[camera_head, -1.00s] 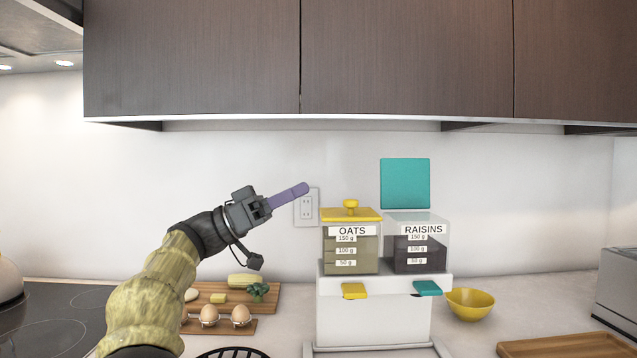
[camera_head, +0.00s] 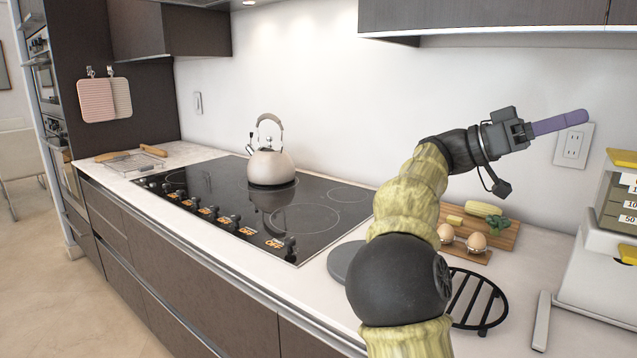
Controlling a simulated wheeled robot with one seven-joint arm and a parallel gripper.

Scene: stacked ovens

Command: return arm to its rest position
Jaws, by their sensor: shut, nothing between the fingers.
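My arm (camera_head: 405,205) rises from the bottom of the head view, right of the middle, and bends over to the right. My gripper (camera_head: 580,119) is at its end, with purple fingers closed together and nothing between them. It is raised in front of the white wall and points right, by the wall socket (camera_head: 573,146). It looks apart from everything on the counter. The arm hides part of the counter behind it.
Below the gripper are a wooden board (camera_head: 507,238) with food, eggs (camera_head: 476,242) and a black trivet (camera_head: 480,300). The dispenser (camera_head: 600,270) stands at the right edge. A kettle (camera_head: 271,165) sits on the black cooktop (camera_head: 225,195). Floor (camera_head: 75,310) is open at lower left.

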